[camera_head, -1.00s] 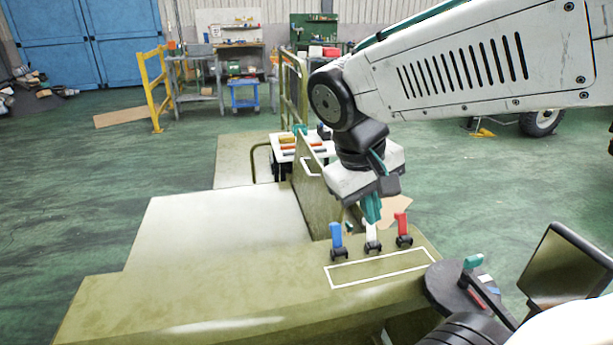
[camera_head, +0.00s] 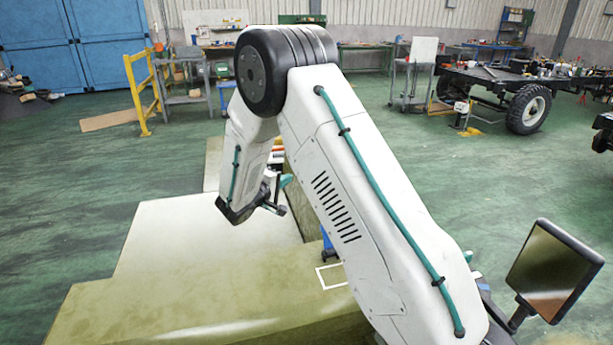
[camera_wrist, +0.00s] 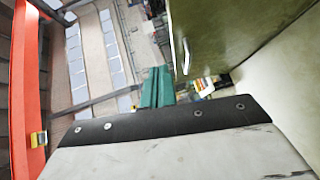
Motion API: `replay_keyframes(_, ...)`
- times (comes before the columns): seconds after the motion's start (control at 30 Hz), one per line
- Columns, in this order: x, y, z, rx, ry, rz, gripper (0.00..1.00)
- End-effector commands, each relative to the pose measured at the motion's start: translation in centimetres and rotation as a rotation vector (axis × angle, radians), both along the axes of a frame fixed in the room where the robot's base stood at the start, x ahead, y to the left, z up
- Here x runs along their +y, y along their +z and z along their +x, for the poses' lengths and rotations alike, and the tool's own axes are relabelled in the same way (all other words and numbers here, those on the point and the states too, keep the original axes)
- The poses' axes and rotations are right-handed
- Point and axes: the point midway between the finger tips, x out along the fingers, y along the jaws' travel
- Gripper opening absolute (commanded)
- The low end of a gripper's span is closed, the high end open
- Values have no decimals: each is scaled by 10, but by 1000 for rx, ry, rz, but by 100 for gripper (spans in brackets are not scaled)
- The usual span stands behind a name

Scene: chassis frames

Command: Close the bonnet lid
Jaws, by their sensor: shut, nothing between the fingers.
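The bonnet lid is an olive panel with a pale handle. In the wrist view the lid (camera_wrist: 235,30) fills the upper right, its handle (camera_wrist: 186,55) near its left edge. In the head view my arm hides most of the lid, so its angle is unclear there. My gripper (camera_wrist: 157,88) has teal fingers, shut and empty. They appear just left of the lid and handle; I cannot tell whether they touch. In the head view my gripper (camera_head: 287,181) is low beyond my folded arm, mostly hidden.
The olive vehicle body (camera_head: 200,300) has a broad pale top (camera_head: 200,245). A dark mirror-like panel (camera_head: 555,270) stands at the right. A yellow rail (camera_head: 140,90) and a vehicle chassis (camera_head: 500,85) stand farther back. Green floor is open at the left.

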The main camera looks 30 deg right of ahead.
Motion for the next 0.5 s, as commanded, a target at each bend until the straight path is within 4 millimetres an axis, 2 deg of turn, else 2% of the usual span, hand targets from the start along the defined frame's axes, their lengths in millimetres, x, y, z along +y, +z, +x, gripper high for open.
replay_keyframes(0.03, 4, -13, 8, -2, 29, -11, 0)
replay_keyframes(0.1, 8, -22, 15, -10, 59, -19, 0)
replay_keyframes(0.27, 6, -31, 25, -19, 83, -25, 0)
replay_keyframes(0.37, -6, -32, 30, -20, 81, -26, 0)
replay_keyframes(0.5, -31, -34, 43, -18, 78, -25, 0)
